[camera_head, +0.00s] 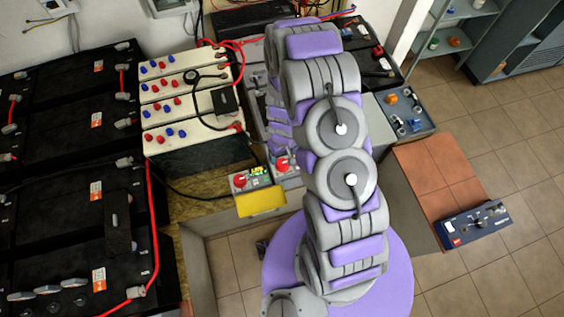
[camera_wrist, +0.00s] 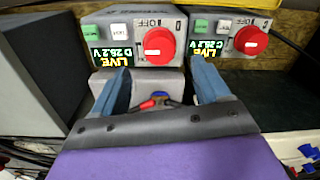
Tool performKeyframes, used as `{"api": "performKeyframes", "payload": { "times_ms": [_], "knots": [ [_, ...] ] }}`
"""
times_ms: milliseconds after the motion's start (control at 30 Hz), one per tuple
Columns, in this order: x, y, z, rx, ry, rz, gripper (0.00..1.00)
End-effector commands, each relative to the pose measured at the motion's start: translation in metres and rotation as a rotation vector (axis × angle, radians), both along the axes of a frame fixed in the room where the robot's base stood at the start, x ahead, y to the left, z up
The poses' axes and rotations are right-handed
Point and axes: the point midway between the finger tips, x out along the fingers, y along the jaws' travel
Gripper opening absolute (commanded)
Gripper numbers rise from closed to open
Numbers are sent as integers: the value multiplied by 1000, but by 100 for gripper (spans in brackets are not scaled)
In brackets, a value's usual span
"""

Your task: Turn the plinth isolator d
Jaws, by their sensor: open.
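The wrist view shows isolator D (camera_wrist: 124,53) as a grey box with a red round knob (camera_wrist: 159,46), a LIVE 26.2 V display, two small buttons and an OFF mark above the knob. The white line on its knob lies roughly level. Isolator C (camera_wrist: 209,49), similar and also LIVE, stands to its right with its own red knob (camera_wrist: 250,40). My gripper (camera_wrist: 160,72) is open, its two blue fingers just in front of isolator D, with the knob beyond the gap and apparently untouched. In the head view my arm hides the gripper; two red-knobbed boxes (camera_head: 240,181) show beside it.
Black batteries (camera_head: 70,200) and cream batteries (camera_head: 190,95) with red cables fill the left. A yellow piece (camera_head: 262,202) hangs by the red-knobbed boxes. In the wrist view a dark grey box (camera_wrist: 38,75) stands close at left. Tiled floor (camera_head: 510,150) is open at right.

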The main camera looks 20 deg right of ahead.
Motion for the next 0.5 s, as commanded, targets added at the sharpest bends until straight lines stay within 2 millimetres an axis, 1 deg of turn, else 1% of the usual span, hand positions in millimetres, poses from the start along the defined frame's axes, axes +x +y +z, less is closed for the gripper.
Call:
{"api": "performKeyframes", "payload": {
  "times_ms": [33, 300, 500],
  "knots": [
    [-2, 0, -11, 0, 4, -2, 75],
    [-1, 2, -51, 1, 2, 0, 75],
    [0, 2, -67, 0, -1, -1, 75]
  ]
}}
